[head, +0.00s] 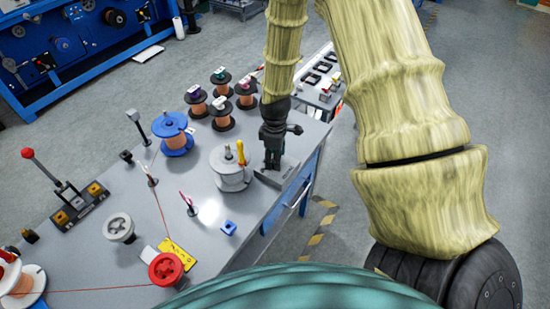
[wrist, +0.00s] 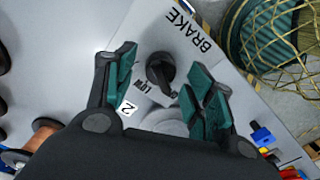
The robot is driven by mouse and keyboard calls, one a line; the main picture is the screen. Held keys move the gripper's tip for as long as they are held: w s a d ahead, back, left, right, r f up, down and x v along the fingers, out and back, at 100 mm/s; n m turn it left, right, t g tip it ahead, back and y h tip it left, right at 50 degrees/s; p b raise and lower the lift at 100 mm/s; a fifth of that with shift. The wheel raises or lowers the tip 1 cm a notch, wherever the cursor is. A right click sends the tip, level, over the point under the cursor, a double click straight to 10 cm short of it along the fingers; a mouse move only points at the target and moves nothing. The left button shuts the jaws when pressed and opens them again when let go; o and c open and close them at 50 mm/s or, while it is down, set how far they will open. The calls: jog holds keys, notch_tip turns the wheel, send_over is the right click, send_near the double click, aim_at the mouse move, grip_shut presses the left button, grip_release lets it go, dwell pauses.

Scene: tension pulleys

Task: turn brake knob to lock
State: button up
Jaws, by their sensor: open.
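The brake knob (wrist: 158,66) is a small black knob on a light grey plate in the wrist view. The word BRAKE is printed beside it, with LOW and a 2 near its lower side. My gripper (wrist: 162,75) is open, with its teal finger pads on either side of the knob and a gap to each. In the head view my gripper (head: 274,132) points down over the grey brake plate (head: 281,177) at the bench's right edge, and the knob is hidden or too small to tell there. I cannot tell the height gap.
A white spool (head: 230,178) with a yellow-handled piece stands just left of my gripper. Several copper spools (head: 222,118) stand behind it, and a blue spool (head: 176,142) is farther left. Open floor lies right of the bench.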

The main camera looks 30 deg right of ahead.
jog(key=shift+f, duration=0.65)
jog(key=shift+c, duration=0.4)
jog(key=c, duration=1)
jog(key=shift+o, duration=0.3)
